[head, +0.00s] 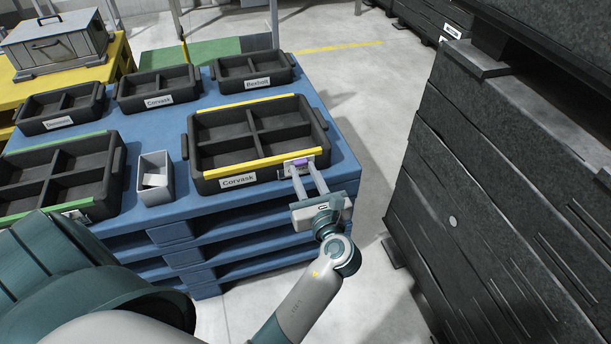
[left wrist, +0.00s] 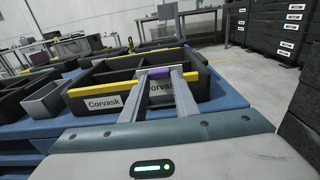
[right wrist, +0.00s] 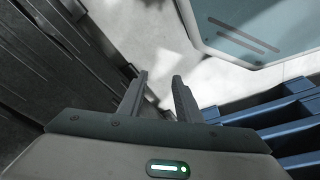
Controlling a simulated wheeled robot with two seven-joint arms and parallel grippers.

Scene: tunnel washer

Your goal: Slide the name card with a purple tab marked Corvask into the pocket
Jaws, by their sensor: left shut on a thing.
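The name card (head: 297,168) with a purple tab (head: 301,161) is between the fingertips of my left gripper (head: 304,168), which is shut on it. The card is at the right end of the front wall of the black tray with yellow edges (head: 206,186). In the left wrist view the purple tab (left wrist: 160,88) shows between the fingers, with partly hidden Corvask lettering below it. I cannot tell whether the card is inside the pocket; the fingers and card hide that spot. My right gripper (right wrist: 158,90) is open and empty above the floor.
The tray bears a fixed Corvask label (head: 238,181) on its front left. A small grey bin (head: 154,190) stands left of it on the blue pallet (head: 200,212). Other labelled black trays stand around. Tall black crates (head: 470,190) rise on the right, with floor between.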

